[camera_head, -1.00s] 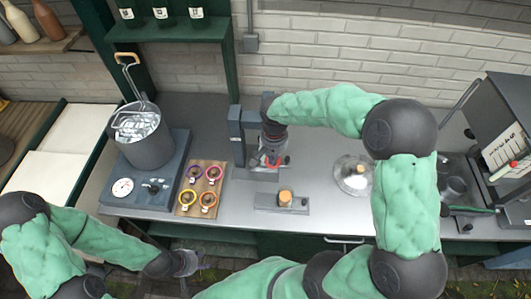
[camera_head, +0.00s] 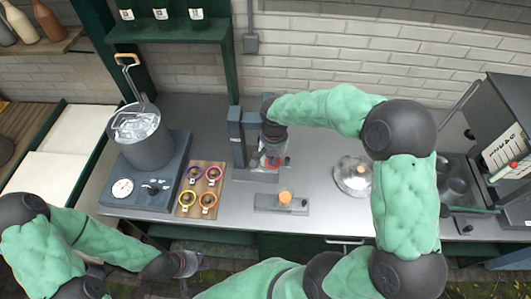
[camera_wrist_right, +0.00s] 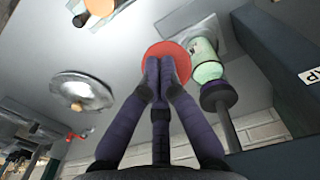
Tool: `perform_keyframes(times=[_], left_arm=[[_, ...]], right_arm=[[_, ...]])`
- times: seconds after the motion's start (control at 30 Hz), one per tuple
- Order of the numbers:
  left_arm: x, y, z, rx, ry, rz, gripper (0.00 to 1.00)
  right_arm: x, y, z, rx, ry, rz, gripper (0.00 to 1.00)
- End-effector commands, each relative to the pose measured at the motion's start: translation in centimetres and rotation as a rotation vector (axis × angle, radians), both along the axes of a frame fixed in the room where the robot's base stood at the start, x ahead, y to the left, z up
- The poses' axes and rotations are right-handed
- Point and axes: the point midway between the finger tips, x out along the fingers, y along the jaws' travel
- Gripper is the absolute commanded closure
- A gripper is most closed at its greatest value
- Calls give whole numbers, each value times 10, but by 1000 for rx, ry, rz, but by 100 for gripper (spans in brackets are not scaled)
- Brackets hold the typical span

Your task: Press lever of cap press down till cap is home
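The cap press (camera_head: 236,135) stands on the grey counter in the head view, with a dark upright post. In the right wrist view, a pale green jar (camera_wrist_right: 207,68) with a label is beside the press's dark plunger (camera_wrist_right: 218,96). A round red disc (camera_wrist_right: 160,50), seemingly the lever's knob, lies at my right fingertips. My right gripper (camera_wrist_right: 160,68) has its fingers together against or just over this disc; exact contact is hidden. It also shows beside the press in the head view (camera_head: 272,150). My left gripper (camera_head: 190,265) is low at the front, away from the press; its fingers are unclear.
A pot (camera_head: 147,145) stands on a dark scale-like base at the left. A wooden board (camera_head: 187,211) holds several coloured rings. A round metal lid (camera_head: 353,187) lies to the right.

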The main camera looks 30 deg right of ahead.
Motion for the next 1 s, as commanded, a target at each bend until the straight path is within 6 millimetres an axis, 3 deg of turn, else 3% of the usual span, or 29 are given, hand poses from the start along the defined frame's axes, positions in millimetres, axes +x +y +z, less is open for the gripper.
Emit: perform_keyframes(times=[0.57, 1.0], left_arm=[[0, 0, 23, 0, 0, 0, 60], [0, 0, 25, 0, 0, 0, 60]], right_arm=[[7, -4, 35, 0, 1, 0, 100], [6, -4, 38, 0, 2, 1, 100]])
